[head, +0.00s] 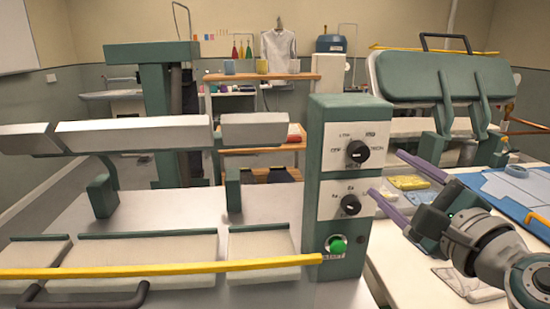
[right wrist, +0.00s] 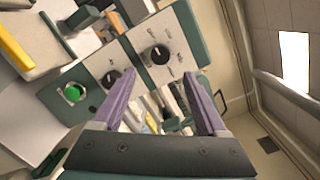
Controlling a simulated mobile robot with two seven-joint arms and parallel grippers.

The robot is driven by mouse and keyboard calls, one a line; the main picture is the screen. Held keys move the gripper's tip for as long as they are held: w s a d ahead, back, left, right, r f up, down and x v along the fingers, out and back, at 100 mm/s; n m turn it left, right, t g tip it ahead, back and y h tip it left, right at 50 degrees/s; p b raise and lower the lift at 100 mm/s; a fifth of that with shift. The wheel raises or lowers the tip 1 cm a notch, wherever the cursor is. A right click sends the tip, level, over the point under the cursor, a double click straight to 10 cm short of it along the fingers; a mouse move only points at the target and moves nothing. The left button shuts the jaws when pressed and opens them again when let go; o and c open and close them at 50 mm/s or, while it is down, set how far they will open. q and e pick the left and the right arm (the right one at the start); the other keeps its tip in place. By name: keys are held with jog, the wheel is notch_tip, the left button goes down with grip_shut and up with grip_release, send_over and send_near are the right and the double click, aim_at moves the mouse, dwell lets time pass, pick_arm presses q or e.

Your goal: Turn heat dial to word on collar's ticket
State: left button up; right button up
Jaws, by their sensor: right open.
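A green control box (head: 316,190) stands in the middle of the head view with two black dials on pale plates. The upper dial (head: 357,152) has small word labels around it, too blurred to read surely. The lower dial (head: 350,205) also has small marks. Both dials show in the right wrist view, the upper (right wrist: 158,54) and the lower (right wrist: 112,79). My right gripper (head: 385,173) is open and empty, its two purple fingers pointing at the box's right side, apart from both dials. I cannot make out a collar ticket. My left gripper is not in view.
A green button (head: 337,245) sits low on the box. A yellow bar (head: 160,269) runs across the press at left. A second green press (head: 430,75) stands at back right. Folded cloths (head: 408,182) and a blue mat (head: 510,190) lie right. A white shirt (head: 278,48) hangs behind.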

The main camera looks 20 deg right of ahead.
aim_at(362, 155)
jog(key=w, duration=0.2)
jog(key=w+b, duration=0.1)
jog(key=w, duration=0.1)
jog(key=w+d, duration=0.1)
jog(key=w, duration=0.1)
jog(key=shift+w, duration=0.4)
jog(key=shift+w+b, duration=0.3)
jog(key=shift+w, duration=0.4)
jog(key=shift+c, duration=0.2)
grip_shut()
